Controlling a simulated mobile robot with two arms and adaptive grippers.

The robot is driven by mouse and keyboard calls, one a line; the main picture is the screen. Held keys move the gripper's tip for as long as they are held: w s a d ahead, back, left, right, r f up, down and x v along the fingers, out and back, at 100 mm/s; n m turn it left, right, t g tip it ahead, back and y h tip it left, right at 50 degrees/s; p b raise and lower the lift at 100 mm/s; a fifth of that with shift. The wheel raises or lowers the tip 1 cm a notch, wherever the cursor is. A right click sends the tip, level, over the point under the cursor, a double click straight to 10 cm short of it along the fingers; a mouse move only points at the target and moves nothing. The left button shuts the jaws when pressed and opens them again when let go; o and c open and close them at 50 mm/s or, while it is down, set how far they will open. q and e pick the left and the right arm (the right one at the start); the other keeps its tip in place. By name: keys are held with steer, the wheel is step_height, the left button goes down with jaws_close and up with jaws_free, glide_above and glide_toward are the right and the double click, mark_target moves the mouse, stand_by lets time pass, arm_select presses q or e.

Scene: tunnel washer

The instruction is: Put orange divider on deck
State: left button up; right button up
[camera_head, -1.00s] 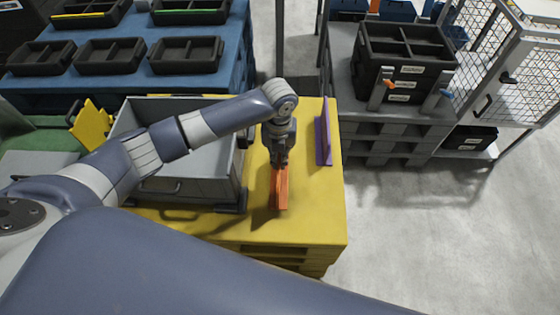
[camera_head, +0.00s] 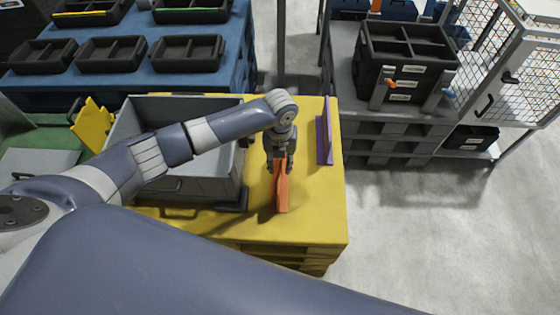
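The orange divider (camera_head: 282,192) stands upright on the yellow deck (camera_head: 310,215), to the right of the grey bin. My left gripper (camera_head: 281,168) points down over the divider's far part. Its fingers are spread to either side, with orange showing between them, so it looks open around the divider. The fingertips are small and dark, and I cannot tell if they touch it. My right gripper is not in view.
A purple divider (camera_head: 325,139) stands on the deck to the right. The grey bin (camera_head: 215,180) is close on the left, and a yellow panel (camera_head: 92,126) is beyond it. A black crate (camera_head: 408,52) stands on a grey pallet. The deck's front right is clear.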

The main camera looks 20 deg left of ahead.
arm_select(q)
step_height(320, 180, up, 12)
steer(key=shift+r, duration=0.15)
stand_by(0.3)
stand_by(1.1)
